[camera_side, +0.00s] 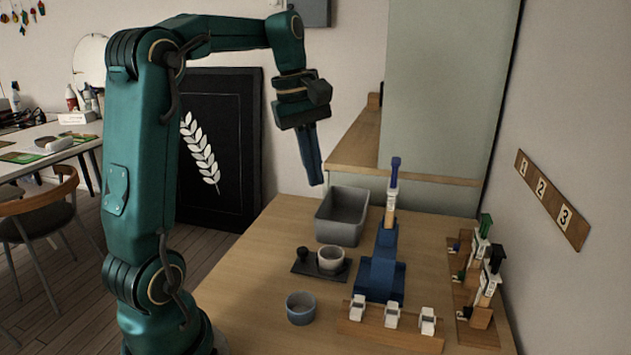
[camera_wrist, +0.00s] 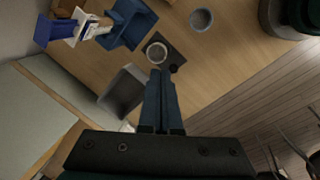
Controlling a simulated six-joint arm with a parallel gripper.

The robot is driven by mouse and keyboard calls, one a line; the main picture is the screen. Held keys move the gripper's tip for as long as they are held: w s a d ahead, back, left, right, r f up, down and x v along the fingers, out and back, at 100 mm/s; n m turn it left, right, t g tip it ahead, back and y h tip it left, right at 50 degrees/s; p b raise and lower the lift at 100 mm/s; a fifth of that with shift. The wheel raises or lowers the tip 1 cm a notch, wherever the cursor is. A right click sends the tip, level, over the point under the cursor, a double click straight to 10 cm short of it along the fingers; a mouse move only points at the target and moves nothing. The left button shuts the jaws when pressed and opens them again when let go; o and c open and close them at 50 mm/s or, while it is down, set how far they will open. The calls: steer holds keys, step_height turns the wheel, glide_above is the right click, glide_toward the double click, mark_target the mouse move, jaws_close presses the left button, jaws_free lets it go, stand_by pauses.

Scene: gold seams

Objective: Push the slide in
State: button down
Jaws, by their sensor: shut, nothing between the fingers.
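A blue stand (camera_side: 381,275) sits on the table right of centre and holds an upright white piece (camera_side: 390,208) with a blue top (camera_side: 394,172). This looks like the part with the slide, but I cannot make out how far the slide is in. In the wrist view the blue stand (camera_wrist: 130,24) is at the upper left, with the white piece (camera_wrist: 86,30) and blue top (camera_wrist: 53,30) pointing left. My gripper (camera_side: 318,184) is shut and empty, high above the table and left of the white piece, apart from it. Its closed fingers (camera_wrist: 158,73) also show in the wrist view.
A grey bin (camera_side: 342,216) stands below and right of my gripper. A pale cup (camera_side: 331,258) sits on a dark tray (camera_side: 308,267), with a blue-grey bowl (camera_side: 300,307) in front. White clips line a wooden strip (camera_side: 380,335). Similar green- and black-topped pieces stand on a rack (camera_side: 474,300) at right.

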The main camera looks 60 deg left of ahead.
mark_target(349, 267)
steer(key=s+a+f+n+g+h, duration=0.1)
steer(key=s+a+f+n, duration=0.2)
steer(key=a, duration=0.4)
steer(key=s+a+f+n+h, duration=0.1)
steer(key=a+f+n, duration=0.2)
steer(key=a+f, duration=0.35)
steer(key=x, duration=0.9)
steer(key=shift+w+a+f, duration=0.1)
steer(key=shift+w+a, duration=0.05)
steer(key=shift+w, duration=0.25)
steer(key=shift+w+d, duration=0.25)
steer(key=shift+d, duration=0.3)
steer(key=shift+w+d, duration=0.2)
steer(key=shift+d, duration=0.3)
steer(key=shift+w+d, duration=0.25)
steer(key=shift+d, duration=0.3)
steer(key=shift+w+d, duration=0.1)
steer(key=w+d, duration=0.8)
